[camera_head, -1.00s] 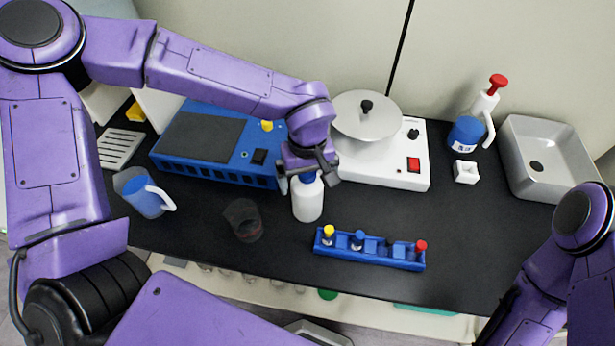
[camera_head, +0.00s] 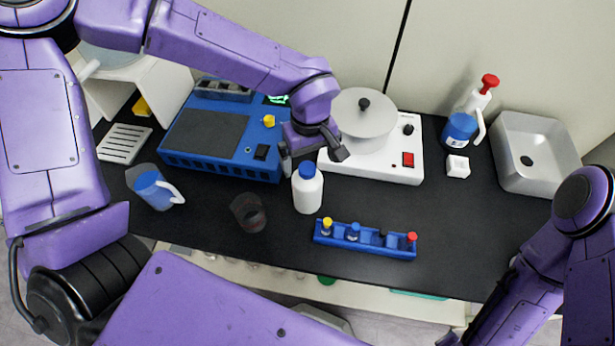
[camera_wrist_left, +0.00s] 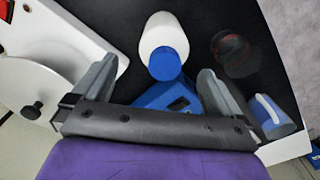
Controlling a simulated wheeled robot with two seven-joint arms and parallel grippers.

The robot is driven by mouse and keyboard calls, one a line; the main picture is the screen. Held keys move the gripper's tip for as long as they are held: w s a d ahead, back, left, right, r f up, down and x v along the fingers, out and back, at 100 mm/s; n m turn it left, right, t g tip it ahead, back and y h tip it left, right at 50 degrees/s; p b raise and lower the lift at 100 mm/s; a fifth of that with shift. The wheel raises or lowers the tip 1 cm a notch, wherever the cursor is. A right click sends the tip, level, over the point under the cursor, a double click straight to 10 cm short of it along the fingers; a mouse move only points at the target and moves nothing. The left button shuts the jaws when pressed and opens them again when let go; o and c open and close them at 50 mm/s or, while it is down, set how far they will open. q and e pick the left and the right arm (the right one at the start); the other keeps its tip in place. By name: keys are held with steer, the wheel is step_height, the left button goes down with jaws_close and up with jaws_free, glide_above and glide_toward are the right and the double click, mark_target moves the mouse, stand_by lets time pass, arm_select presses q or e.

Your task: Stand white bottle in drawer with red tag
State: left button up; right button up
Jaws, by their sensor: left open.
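The white bottle (camera_head: 308,194) with a blue cap stands upright on the black worktop, in front of the blue machine and the white hotplate. My left gripper (camera_head: 315,158) is open and empty, just behind and above the bottle. In the left wrist view the bottle (camera_wrist_left: 160,38) shows between and beyond the two open fingers (camera_wrist_left: 155,90), cap toward me. No drawer with a red tag can be made out. My right arm shows at the lower right, but its gripper is not in view.
A blue rack (camera_head: 365,241) with coloured-top vials lies right of the bottle. A dark glass beaker (camera_head: 248,213) and a blue jug (camera_head: 155,190) stand left. The hotplate (camera_head: 375,166) is behind, the grey sink (camera_head: 535,152) far right. The right front worktop is clear.

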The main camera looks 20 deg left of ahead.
mark_target(308, 179)
arm_select(q)
steer(key=f, duration=0.5)
steer(key=f+p, duration=0.1)
steer(key=f, duration=0.2)
steer(key=shift+s+a+f, duration=0.15)
steer(key=shift+s, duration=0.1)
steer(key=c, duration=1.5)
